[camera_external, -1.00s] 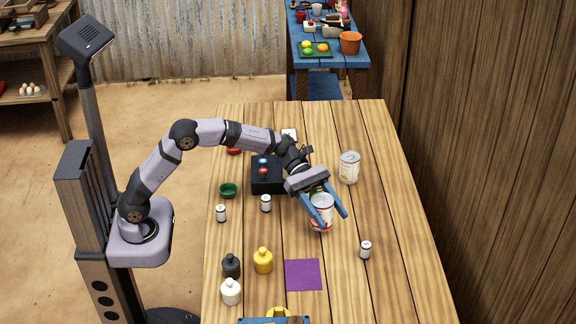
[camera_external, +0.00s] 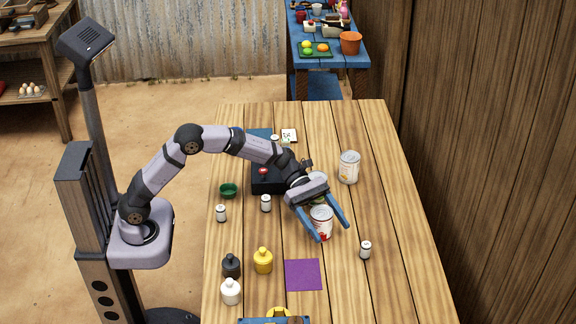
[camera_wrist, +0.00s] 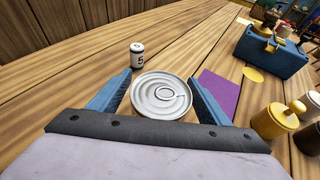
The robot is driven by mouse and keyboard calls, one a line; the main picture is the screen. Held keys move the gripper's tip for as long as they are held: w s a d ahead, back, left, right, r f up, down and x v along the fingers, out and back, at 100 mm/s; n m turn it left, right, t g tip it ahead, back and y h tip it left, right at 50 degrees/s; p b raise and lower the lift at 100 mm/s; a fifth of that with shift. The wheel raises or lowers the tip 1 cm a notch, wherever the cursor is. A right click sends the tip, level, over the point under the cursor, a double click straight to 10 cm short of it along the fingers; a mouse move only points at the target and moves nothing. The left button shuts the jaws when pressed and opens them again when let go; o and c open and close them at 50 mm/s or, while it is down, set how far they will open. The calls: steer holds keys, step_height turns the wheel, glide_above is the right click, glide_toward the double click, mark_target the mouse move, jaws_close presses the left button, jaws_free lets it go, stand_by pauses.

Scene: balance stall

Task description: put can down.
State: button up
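A metal can (camera_external: 321,222) with a red and white label stands upright between the two blue fingers of my gripper (camera_external: 334,232). In the wrist view, the can's silver ring-pull lid (camera_wrist: 161,95) sits between the fingertips of my gripper (camera_wrist: 160,82), which appear to press on both sides. The can is at or very close to the wooden table (camera_external: 385,280); I cannot tell if its base touches. A purple square (camera_external: 303,275) lies to its lower left and also shows right of the can in the wrist view (camera_wrist: 221,93).
A second can (camera_external: 349,167) stands behind. Small white canisters (camera_external: 365,249) stand around. Black, yellow (camera_external: 263,261) and white (camera_external: 230,291) knobbed weights stand at the front left. A green bowl (camera_external: 228,191) and black box (camera_external: 267,178) are to the left. The table's right side is clear.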

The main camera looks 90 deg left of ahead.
mark_target(316, 207)
steer(key=shift+r, duration=0.1)
steer(key=shift+r, duration=0.1)
steer(key=v, duration=1.2)
steer(key=shift+p, duration=0.3)
